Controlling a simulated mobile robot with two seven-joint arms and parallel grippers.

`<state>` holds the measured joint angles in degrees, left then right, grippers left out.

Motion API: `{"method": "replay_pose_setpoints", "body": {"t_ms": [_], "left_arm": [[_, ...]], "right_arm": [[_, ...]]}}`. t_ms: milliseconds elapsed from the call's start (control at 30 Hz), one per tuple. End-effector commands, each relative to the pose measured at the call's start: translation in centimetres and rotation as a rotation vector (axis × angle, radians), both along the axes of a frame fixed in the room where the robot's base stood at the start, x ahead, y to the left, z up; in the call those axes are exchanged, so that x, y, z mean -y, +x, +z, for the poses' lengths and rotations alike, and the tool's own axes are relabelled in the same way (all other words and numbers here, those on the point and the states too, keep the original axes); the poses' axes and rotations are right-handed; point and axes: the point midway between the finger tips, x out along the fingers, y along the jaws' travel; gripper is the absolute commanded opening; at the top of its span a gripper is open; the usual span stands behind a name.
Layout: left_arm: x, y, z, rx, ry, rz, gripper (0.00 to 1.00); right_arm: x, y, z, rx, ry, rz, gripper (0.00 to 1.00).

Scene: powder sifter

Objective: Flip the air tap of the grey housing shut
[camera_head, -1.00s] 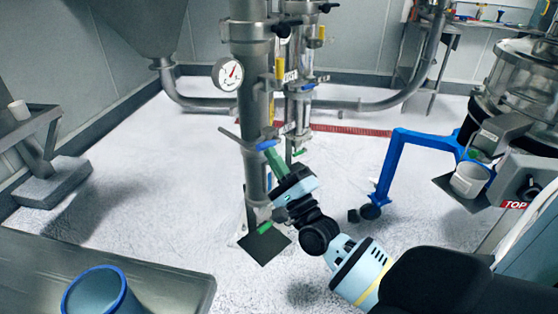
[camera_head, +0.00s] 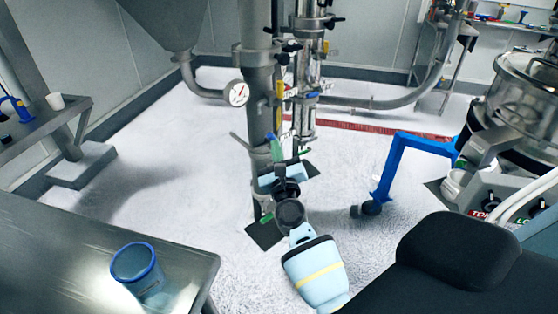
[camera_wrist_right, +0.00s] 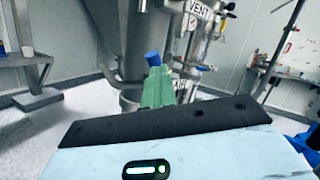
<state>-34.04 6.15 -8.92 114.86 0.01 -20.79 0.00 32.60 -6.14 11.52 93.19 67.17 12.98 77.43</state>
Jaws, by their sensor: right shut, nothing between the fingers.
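A grey vertical pipe housing (camera_head: 259,105) with a round pressure gauge stands in the middle of the head view. A small blue tap handle (camera_head: 270,136) shows at its front; a blue cap-like part also shows in the right wrist view (camera_wrist_right: 152,58). My right gripper (camera_head: 276,150), with green fingers, is shut and empty, its tips close to the blue handle. In the right wrist view its green fingers (camera_wrist_right: 157,88) point at the blue part. I cannot tell whether they touch it. The tap's own position is too small to read. My left gripper is not in view.
A second, thinner pipe assembly (camera_head: 305,85) with valves stands just right of the housing. A blue angled frame (camera_head: 391,165) stands further right. A steel table (camera_head: 60,245) with a blue-rimmed cup (camera_head: 138,268) is at front left. Open floor lies between.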

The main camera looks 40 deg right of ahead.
Motion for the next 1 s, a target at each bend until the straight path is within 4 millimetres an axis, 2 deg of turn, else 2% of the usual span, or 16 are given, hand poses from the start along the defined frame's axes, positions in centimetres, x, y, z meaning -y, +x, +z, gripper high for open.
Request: {"method": "replay_pose_setpoints", "body": {"t_ms": [100, 533, 1000], "left_arm": [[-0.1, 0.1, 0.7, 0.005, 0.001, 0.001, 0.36], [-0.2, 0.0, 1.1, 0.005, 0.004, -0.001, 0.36], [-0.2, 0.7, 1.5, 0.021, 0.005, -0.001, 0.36]], "right_arm": [[0.2, 0.1, 0.6, 0.000, -0.011, 0.004, 0.00], [1.3, 0.3, 1.6, 0.003, -0.013, 0.003, 0.00], [2.0, 0.3, 1.8, 0.000, -0.012, 0.002, 0.00]]}}
